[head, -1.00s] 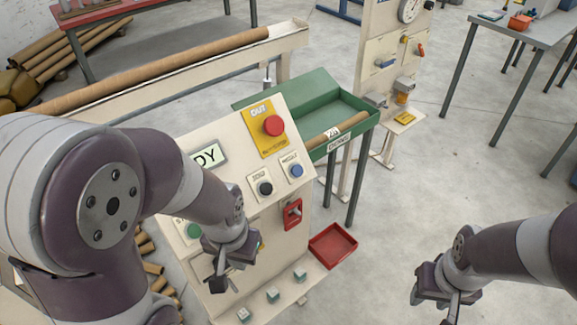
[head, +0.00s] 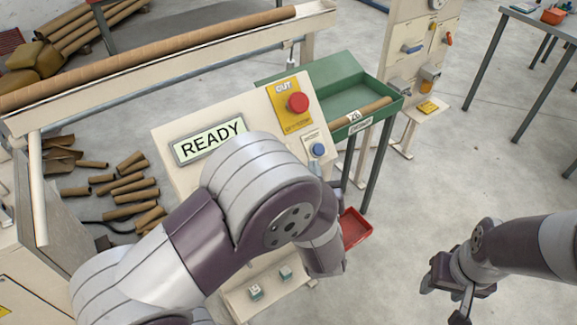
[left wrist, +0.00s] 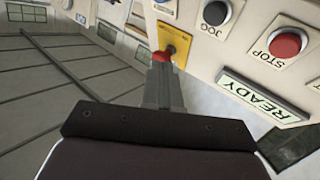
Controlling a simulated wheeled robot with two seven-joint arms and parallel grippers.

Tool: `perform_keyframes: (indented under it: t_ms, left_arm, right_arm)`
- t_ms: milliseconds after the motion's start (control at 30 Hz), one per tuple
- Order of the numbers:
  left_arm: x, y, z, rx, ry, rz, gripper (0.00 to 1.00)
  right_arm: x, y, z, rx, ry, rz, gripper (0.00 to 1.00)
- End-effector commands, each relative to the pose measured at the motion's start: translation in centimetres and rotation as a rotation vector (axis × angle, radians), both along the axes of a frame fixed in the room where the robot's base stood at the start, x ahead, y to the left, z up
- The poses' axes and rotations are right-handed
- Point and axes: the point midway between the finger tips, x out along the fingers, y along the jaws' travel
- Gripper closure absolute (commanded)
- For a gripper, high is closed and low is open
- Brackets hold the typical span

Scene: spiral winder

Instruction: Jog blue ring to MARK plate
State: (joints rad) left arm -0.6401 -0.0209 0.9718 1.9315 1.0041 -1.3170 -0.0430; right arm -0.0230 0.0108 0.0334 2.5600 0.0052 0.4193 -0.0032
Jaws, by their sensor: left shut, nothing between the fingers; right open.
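I cannot make out a blue ring or a MARK plate in either view. A long brown tube (head: 190,40) lies in the cream trough. My left gripper (left wrist: 163,72) shows shut and empty in the left wrist view. Its tips overlap a small red part (left wrist: 161,57) in front of a yellow plate (left wrist: 177,42); I cannot tell whether they touch. In that view the black JOG button (left wrist: 215,13) is up and right of the tips. In the head view my left arm hides that button and the left gripper. My right gripper (head: 458,298) is open and empty over the floor.
The console display reads READY (head: 209,142). A red CUT button (head: 298,102) and a blue button (head: 318,150) sit on the panel. A red STOP button (left wrist: 285,44) shows too. A green tray (head: 330,85), a red bin (head: 355,229) and tube pieces (head: 137,195) surround it.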

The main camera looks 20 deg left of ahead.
Motion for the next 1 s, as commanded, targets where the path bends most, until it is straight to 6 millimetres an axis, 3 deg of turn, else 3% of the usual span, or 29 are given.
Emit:
perform_keyframes:
  t_ms: [367,1000]
  left_arm:
    - [-0.2,0.3,0.1,0.013,-0.026,0.017,1.00]
    - [3.5,4.9,-5.1,0.011,-0.025,0.017,1.00]
  right_arm:
    - [0.0,0.0,-0.2,0.000,0.000,0.000,0.48]
    - [0.0,0.0,-5.4,0.000,0.000,0.000,0.48]
